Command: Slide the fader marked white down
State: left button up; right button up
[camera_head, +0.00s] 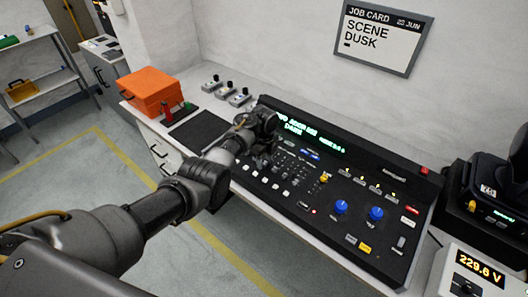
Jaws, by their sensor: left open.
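The black lighting console (390,255) lies on the bench, with a lit green display at its back left. A row of small pale fader knobs (274,187) runs along its front left part. The labels are too small to read, so I cannot tell which fader is marked white. My left gripper (261,160) is over the left part of the console, pointing down at the fader area. It is open, and its fingers are dark and small against the black panel. The gripper and wrist hide some of the console's left controls. I cannot tell whether it touches a knob. My right gripper is not in view.
An orange case (152,88), a dark mat (199,132) and small grey fittings (231,91) are left of the console. Two blue knobs (376,213) stand up on its right half. A meter (470,275) reading 229.6 V and a black lamp fixture (490,185) are at the right.

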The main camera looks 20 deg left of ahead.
aim_at(264, 163)
pick_arm(q)
notch_tip(264, 163, up, 10)
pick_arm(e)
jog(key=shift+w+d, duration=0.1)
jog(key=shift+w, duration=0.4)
pick_arm(q)
jog(key=shift+a+f, duration=0.1)
